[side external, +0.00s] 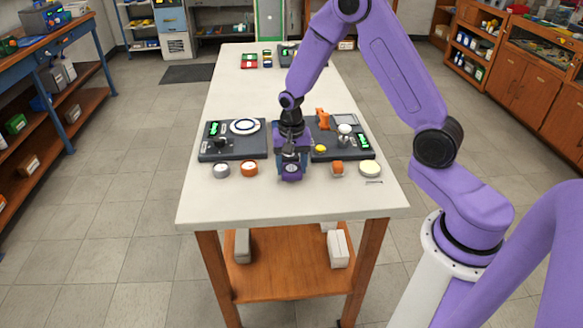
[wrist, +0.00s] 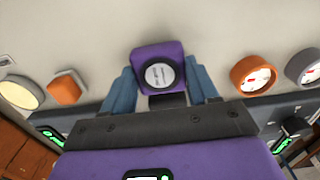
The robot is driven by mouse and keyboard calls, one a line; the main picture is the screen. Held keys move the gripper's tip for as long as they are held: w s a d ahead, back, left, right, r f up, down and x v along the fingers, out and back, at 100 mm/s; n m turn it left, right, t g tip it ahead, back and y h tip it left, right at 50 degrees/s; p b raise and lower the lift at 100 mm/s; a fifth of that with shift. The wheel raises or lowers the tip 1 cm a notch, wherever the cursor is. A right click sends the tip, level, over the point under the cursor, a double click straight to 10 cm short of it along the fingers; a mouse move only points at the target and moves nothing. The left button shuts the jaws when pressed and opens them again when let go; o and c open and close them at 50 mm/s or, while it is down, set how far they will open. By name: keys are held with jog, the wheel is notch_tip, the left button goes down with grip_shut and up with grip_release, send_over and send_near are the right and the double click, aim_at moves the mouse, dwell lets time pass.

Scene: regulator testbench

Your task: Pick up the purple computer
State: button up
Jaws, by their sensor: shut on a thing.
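The purple computer (wrist: 158,66) is a small purple block with a round, light dial face ringed in black. In the wrist view it sits between the two blue-grey fingers of my gripper (wrist: 160,88), which is shut on it. In the side view the purple computer (side external: 291,171) is at the front middle of the white table, under my gripper (side external: 291,155). I cannot tell whether it touches the table or is slightly above it. The gripper body hides part of it.
Dark test panels (side external: 232,141) (side external: 341,140) stand left and right of my gripper. Along the front lie a grey gauge (side external: 221,170), an orange gauge (side external: 249,168), an orange block (side external: 338,168) and a cream disc (side external: 370,168). The table's front strip (side external: 285,203) is clear.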

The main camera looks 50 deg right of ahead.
notch_tip(320, 180, up, 2)
jog(key=shift+r, duration=0.2)
jog(key=s+r, duration=1.3)
jog(key=r, duration=0.2)
jog(key=w+d+r, duration=0.2)
jog(key=w+d, duration=1.2)
jog(key=d, duration=0.3)
jog(key=w+d+f, duration=0.2)
jog(key=d+f, duration=0.1)
jog(key=d, duration=1.3)
jog(key=shift+f, duration=6.8)
